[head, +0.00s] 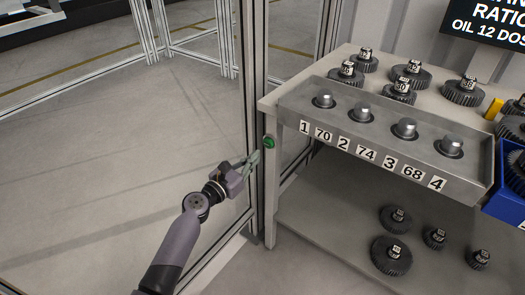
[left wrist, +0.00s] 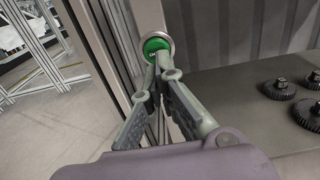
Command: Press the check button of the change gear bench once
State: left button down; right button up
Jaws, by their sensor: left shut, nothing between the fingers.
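The green check button (head: 268,142) sits in a metal ring at the left end of the change gear bench (head: 268,187), beside the aluminium post. In the left wrist view the button (left wrist: 153,45) shows just beyond my fingertips, partly covered by them. My left gripper (head: 252,160) is shut and empty, its fingertips a little below and left of the button in the head view. In the left wrist view the fingertips (left wrist: 160,72) overlap the button's lower edge; I cannot tell whether they touch it. My right gripper is not in view.
The bench tray (head: 465,186) has several pegs above a row of number labels. Gears (head: 462,92) stand behind it, and more gears (head: 391,255) lie on the lower shelf. A blue bin (head: 507,205) is at right. An aluminium post (head: 254,60) rises close to my left gripper.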

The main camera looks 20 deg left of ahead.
aim_at(268, 145)
pick_arm(q)
jog(key=x, duration=0.4)
jog(key=shift+w+b, duration=0.1)
jog(key=shift+b, duration=0.25)
jog(key=shift+w+d, duration=0.2)
jog(key=shift+w, duration=0.25)
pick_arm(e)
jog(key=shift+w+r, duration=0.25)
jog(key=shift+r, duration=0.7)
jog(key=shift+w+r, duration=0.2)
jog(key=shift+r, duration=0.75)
